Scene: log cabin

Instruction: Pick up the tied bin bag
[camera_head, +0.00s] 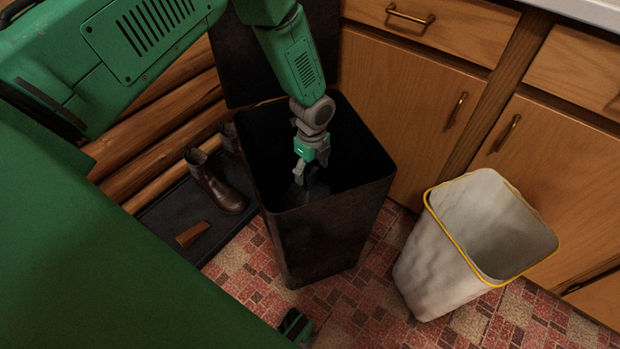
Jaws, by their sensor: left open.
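A tall dark bin (315,240) stands open in the middle of the view. My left arm reaches down over it, and my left gripper (305,174) is open, pointing down inside the bin's mouth. A dark shape, possibly the top of the tied bin bag (309,191), shows just under the fingertips. It blends into the black interior, so I cannot tell whether the fingers touch it. A small green and black part at the bottom edge may be my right gripper (296,326); its fingers cannot be made out.
A white container with a yellow rim (430,262) stands open and apparently empty to the right. Wooden cabinets (400,105) line the back. Brown boots (216,187) sit on a dark tray (172,222) at left. Red patterned floor (365,310) is clear in front.

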